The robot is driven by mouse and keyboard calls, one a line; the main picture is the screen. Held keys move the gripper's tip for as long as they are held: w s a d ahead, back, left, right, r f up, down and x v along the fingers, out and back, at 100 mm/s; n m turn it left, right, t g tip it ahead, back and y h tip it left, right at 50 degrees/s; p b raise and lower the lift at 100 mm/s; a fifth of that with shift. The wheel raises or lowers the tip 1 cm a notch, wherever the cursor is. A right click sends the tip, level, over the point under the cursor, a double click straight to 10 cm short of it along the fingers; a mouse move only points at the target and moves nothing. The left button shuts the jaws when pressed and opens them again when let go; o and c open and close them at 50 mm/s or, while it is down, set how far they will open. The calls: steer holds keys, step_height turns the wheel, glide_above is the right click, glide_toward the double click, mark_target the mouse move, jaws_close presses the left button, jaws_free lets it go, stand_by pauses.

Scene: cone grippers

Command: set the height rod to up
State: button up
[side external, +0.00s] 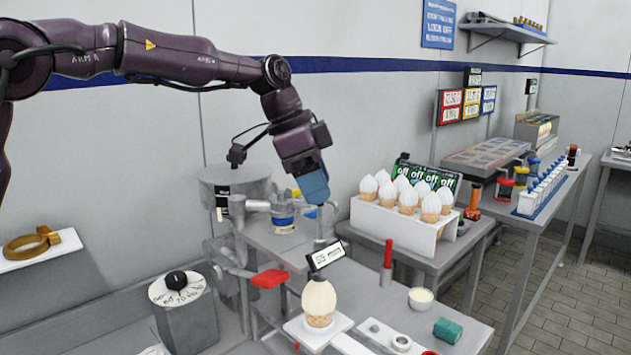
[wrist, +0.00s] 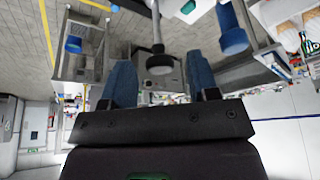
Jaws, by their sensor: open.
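My gripper (side external: 316,198) has blue fingers pointing down over the grey bench. In the wrist view my gripper (wrist: 159,75) is open, with a gap between its fingers. A slim grey rod with a dark round knob (wrist: 158,63) shows in that gap, apart from both fingers; it looks like the height rod. In the side view a grey upright (side external: 321,230) stands just below my fingers, above a black-framed label (side external: 326,256). Its top is partly hidden by the gripper, and I cannot read its setting.
A white egg-shaped piece on a cone (side external: 319,302) stands in front of the label. A red-topped post (side external: 387,254), white bowl (side external: 421,298) and green block (side external: 447,330) are to the right. A white rack of cones (side external: 395,228) is behind. A red lever (side external: 270,279) sits left.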

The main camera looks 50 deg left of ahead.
jaws_close()
steer(key=shift+r, duration=1)
jaws_free()
steer(key=v, duration=1.2)
steer(key=shift+r, duration=0.35)
steer(key=shift+a, duration=0.1)
